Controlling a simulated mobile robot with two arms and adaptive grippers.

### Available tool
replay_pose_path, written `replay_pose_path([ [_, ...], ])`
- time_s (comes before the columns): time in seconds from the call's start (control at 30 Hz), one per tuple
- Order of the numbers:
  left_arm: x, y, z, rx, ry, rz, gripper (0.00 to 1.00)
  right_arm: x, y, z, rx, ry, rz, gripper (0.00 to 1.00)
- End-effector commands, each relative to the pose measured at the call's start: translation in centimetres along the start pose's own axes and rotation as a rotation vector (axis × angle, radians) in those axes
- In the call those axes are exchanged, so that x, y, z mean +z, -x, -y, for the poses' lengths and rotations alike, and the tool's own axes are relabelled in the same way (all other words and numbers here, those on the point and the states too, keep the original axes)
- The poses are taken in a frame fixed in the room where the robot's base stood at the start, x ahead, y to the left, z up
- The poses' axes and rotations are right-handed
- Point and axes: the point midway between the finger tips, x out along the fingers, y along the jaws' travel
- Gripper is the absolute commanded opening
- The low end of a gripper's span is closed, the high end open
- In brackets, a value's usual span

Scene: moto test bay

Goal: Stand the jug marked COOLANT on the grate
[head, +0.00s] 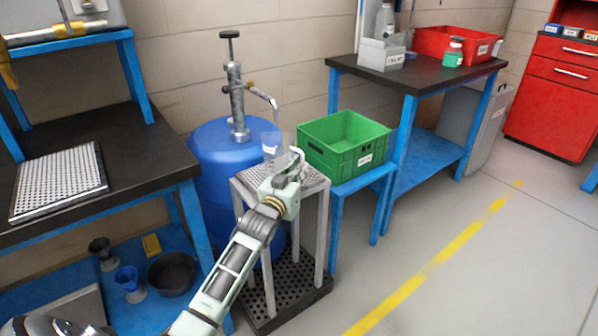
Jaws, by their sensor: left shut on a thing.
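A clear, see-through jug (271,143) with a small pale label is at the small stand under the pump spout; the label is too small to read. My left gripper (286,170) is at the jug, shut on it; the fingers are partly hidden, and I cannot tell whether the jug's base touches the stand top. The small stand has a perforated top (315,178). Another perforated panel, a pale grate (60,180) with a dark edge, lies on the black bench at left, empty. I cannot see my right gripper.
A blue drum (210,160) with a hand pump (236,90) stands behind the stand. A green crate (345,140) sits on a blue table to its right. A funnel (128,280) and a black bowl (172,272) are on the lower left shelf. Floor at right is clear.

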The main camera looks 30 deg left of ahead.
Motion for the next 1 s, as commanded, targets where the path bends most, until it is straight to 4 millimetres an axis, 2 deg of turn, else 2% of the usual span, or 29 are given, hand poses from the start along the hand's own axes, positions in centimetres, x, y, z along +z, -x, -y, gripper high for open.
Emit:
replay_pose_path([
  [0.77,0.38,0.0,0.0,0.0,0.0,0.0,0.0,-0.36,0.68,-0.03,0.0,-0.002,-0.005,0.4],
  [0.8,0.39,0.0,-0.01,0.0,0.0,0.0,0.12,-0.36,0.68,-0.03,0.0,-0.002,-0.005,0.4],
  [1.0,0.4,0.0,0.0,0.0,0.0,0.001,0.29,-0.35,0.68,-0.05,0.001,-0.003,-0.005,0.4],
])
